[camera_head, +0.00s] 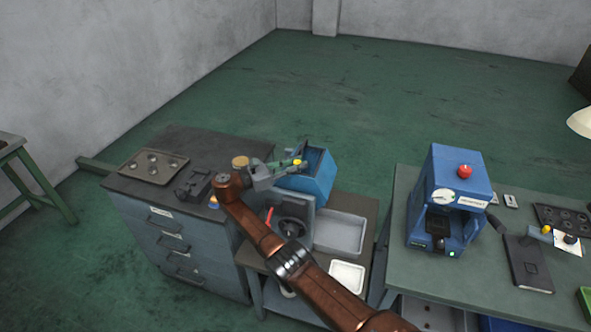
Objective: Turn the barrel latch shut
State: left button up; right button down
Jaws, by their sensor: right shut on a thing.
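My right arm crosses the picture from the lower right. Its gripper (286,168) is at the blue hopper-like box (318,178) on the grey machine. The fingers are shut at a small part with a yellow tip (297,162), beside the box's near-left edge. This part may be the barrel latch handle; it is too small to be sure. The grey machine (298,217), with a dark round wheel and a red lever (269,215), is partly hidden behind my arm. How far the latch is turned cannot be told. My left gripper is not in view.
A dark-topped drawer cabinet (140,190) with a tray of round parts (152,166) stands to the left. A grey bin (340,233) and white tray (347,276) lie right of the machine. A blue press (447,200) stands on the right green table (488,285).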

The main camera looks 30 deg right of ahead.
dwell(0.3)
jog(key=c, duration=1.7)
grip_release()
jog(key=a, duration=0.7)
jog(key=shift+w+a, duration=0.2)
jog(key=shift+w, duration=0.15)
jog(key=shift+s, duration=0.1)
